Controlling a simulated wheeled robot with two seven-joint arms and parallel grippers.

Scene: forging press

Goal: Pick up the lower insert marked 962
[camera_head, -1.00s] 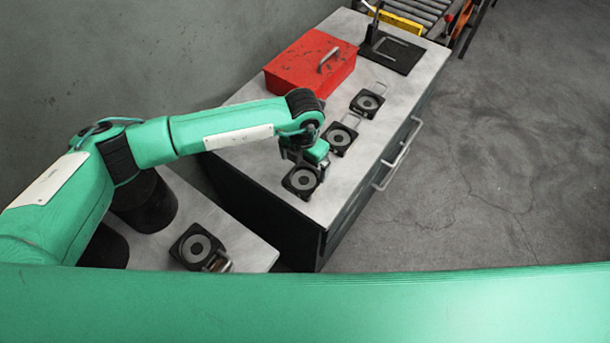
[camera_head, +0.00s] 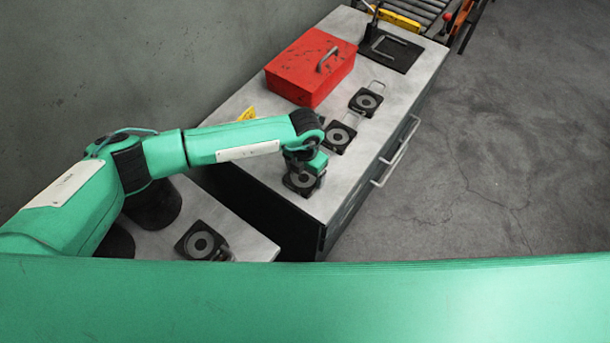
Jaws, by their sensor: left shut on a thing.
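Three dark square inserts with grey rings are in a row along the grey bench top. The nearest insert (camera_head: 302,181) is at the bench's near end, and my left gripper (camera_head: 305,166) is at its far side, shut on it. The gripper and wrist hide part of this insert. The middle insert (camera_head: 340,137) and the far insert (camera_head: 366,101) each have a thin metal handle and stand free. Another dark insert (camera_head: 201,243) lies on the lower grey surface at left. No marking such as 962 is readable. My right gripper is not in view.
A red toolbox (camera_head: 311,66) stands on the bench behind the inserts. A black plate (camera_head: 391,51) with an upright post is at the far end. The bench (camera_head: 254,90) has handles on its right side. Dark cylinders (camera_head: 152,205) stand at left. Open floor lies right.

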